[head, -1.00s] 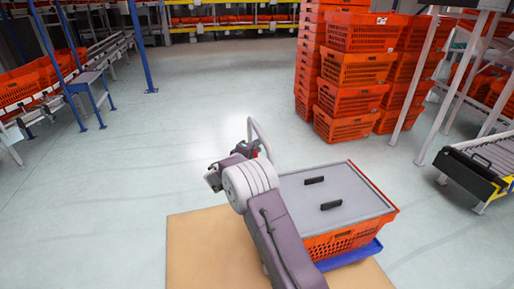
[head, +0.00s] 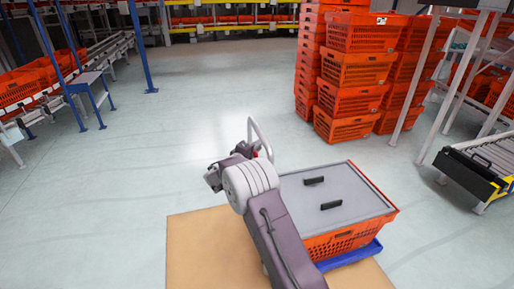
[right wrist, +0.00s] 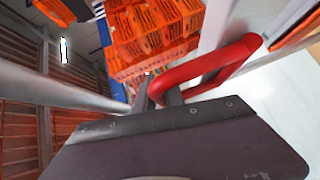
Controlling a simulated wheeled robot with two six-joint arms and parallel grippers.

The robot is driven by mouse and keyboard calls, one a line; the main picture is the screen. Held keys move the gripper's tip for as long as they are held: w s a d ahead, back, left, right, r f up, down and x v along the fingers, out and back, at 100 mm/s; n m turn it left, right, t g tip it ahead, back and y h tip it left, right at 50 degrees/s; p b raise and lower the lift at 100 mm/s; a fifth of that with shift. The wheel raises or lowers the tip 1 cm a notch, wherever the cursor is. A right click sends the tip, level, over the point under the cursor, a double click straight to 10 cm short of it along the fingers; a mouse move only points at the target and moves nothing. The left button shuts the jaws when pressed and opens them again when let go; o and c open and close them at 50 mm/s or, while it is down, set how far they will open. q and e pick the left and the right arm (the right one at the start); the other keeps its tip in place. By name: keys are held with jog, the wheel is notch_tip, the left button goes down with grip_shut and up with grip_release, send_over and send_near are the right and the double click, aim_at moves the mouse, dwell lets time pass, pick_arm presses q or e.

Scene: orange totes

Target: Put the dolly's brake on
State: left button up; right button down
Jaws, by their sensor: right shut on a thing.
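The dolly shows as a blue base (head: 368,252) under an orange tote (head: 340,243) with a grey lid (head: 335,198). A grey tube handle (head: 260,130) rises at its far left corner. A red lever (head: 257,146) sits by this handle; in the right wrist view it is a red loop (right wrist: 213,66). My right gripper (head: 247,150) is at the handle, partly hidden by its own arm. In the right wrist view its dark fingers (right wrist: 160,92) are shut on the red loop's near end. My left gripper is out of view.
A tan board (head: 205,250) lies under the arm and tote. Stacked orange totes (head: 350,70) stand behind, to the right. A roller conveyor (head: 485,165) is at far right, and racks with totes (head: 30,85) at left. The floor between is clear.

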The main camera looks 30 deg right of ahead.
jog(key=shift+f, duration=0.15)
dwell(0.5)
jog(key=shift+a+f+b, duration=0.15)
jog(key=shift+a+b, duration=0.05)
jog(key=shift+b, duration=0.55)
jog(key=w+a+f+n+t+h+b, duration=0.1)
jog(key=a+f+n+t+h+b, duration=0.1)
jog(key=b, duration=0.7)
jog(key=w+a+f+n+t+h+b, duration=0.1)
jog(key=a+n+b, duration=0.4)
jog(key=b, duration=0.5)
jog(key=shift+a+f+n+t+h+b, duration=0.3)
jog(key=shift+a+f+t+h, duration=0.2)
jog(key=shift+a+t, duration=0.4)
jog(key=shift+w+f, duration=0.1)
